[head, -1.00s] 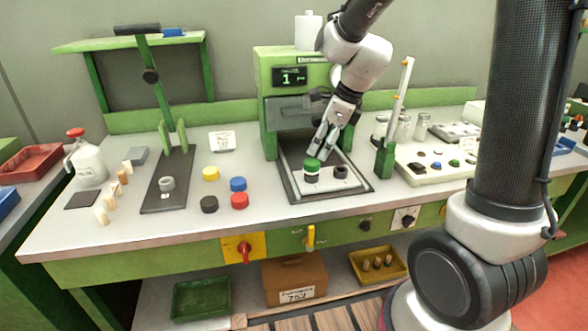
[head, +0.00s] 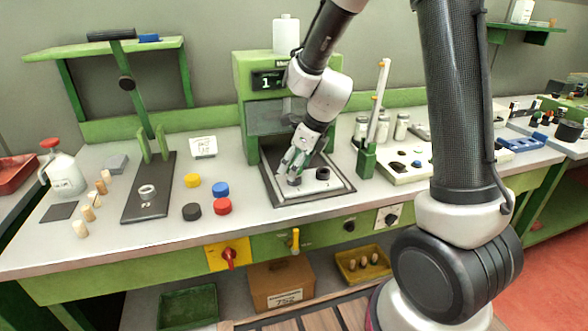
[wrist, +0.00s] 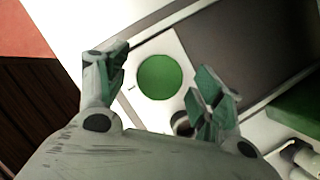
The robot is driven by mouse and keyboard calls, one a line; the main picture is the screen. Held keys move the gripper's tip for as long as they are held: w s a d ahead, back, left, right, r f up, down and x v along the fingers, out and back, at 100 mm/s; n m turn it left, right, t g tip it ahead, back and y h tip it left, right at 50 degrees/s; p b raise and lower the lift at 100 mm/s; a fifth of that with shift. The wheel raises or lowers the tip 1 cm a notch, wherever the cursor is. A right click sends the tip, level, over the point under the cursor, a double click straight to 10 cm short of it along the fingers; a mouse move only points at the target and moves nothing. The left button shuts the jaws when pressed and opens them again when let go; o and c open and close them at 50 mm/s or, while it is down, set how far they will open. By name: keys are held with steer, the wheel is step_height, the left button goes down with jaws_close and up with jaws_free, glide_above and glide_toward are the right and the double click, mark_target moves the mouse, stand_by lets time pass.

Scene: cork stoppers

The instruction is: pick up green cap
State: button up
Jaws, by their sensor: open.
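The green cap (wrist: 159,77) shows in the wrist view as a round green disc, seen from above on a pale plate. It lies between the two spread fingers of my gripper (wrist: 166,80), with a gap on each side. In the head view my gripper (head: 292,174) is low over the framed tray (head: 307,198) in front of the machine, and it hides most or all of the cap there. I cannot tell the exact height of the fingertips over the cap.
A dark ring-shaped part (head: 322,173) sits close to the right of my gripper. Yellow (head: 192,180), blue (head: 220,189), red (head: 222,206) and black (head: 192,211) caps stand to the left. The green machine (head: 252,110) rises behind; a green post (head: 366,160) stands right.

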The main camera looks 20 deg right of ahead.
steer(key=c, duration=0.9)
steer(key=shift+o, duration=0.2)
steer(key=shift+r, duration=0.15)
step_height(320, 180, up, 10)
